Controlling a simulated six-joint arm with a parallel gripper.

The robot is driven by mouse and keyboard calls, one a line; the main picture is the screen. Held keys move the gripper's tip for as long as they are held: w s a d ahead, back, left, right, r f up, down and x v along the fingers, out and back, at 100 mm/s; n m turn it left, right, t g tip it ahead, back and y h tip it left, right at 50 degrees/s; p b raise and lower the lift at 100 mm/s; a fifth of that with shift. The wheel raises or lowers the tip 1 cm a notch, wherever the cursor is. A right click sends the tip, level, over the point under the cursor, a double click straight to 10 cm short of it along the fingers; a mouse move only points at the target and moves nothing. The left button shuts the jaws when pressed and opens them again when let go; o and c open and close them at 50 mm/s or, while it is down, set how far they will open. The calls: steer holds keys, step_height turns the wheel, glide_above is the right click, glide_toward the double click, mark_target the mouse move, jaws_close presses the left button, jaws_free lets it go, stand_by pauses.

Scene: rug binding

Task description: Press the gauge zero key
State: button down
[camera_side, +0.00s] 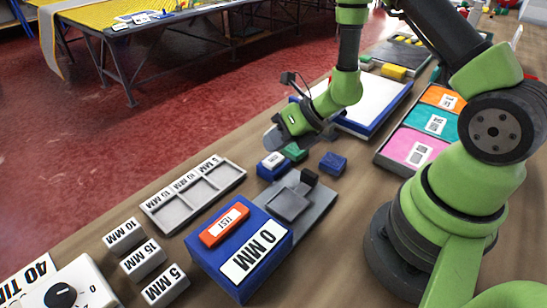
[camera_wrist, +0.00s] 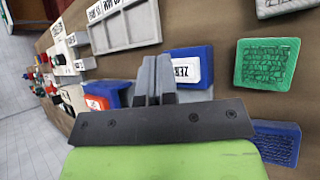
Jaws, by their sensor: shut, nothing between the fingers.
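The zero key is a blue block with a white label; it shows in the side view (camera_side: 272,163) and, reading ZERO, in the wrist view (camera_wrist: 190,68). My gripper (camera_side: 272,140) is shut and empty, its fingers above and close to the key in the side view. In the wrist view the shut fingertips (camera_wrist: 155,68) overlap the key's left side; I cannot tell whether they touch it.
A green block (camera_side: 295,152) and a plain blue block (camera_side: 333,163) sit close to the key. A grey compartment tray (camera_side: 194,190) and white 10, 15 and 5 MM blocks (camera_side: 141,259) lie nearer the camera. A white-topped blue tray (camera_side: 372,102) stands behind.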

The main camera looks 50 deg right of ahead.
mark_target(275, 157)
steer(key=shift+r, duration=2.45)
steer(key=s+a+r+n+g+y, duration=0.1)
steer(key=s+a+r+n, duration=0.25)
steer(key=r+n, duration=0.4)
steer(key=s+a+r+n+g+y, duration=0.1)
steer(key=s+a+r+n, duration=0.25)
steer(key=r+n, duration=0.4)
steer(key=s+d+r+n+t+h, duration=0.1)
steer(key=s+d+r+n+h, duration=0.1)
steer(key=s+n, duration=0.3)
steer(key=s+d+r+n+h, duration=0.2)
steer(key=s+n, duration=0.3)
steer(key=n, duration=0.8)
steer(key=shift+s+r+n+t+h, duration=0.15)
steer(key=shift+r+n+t+h, duration=0.25)
steer(key=shift+r+h, duration=0.3)
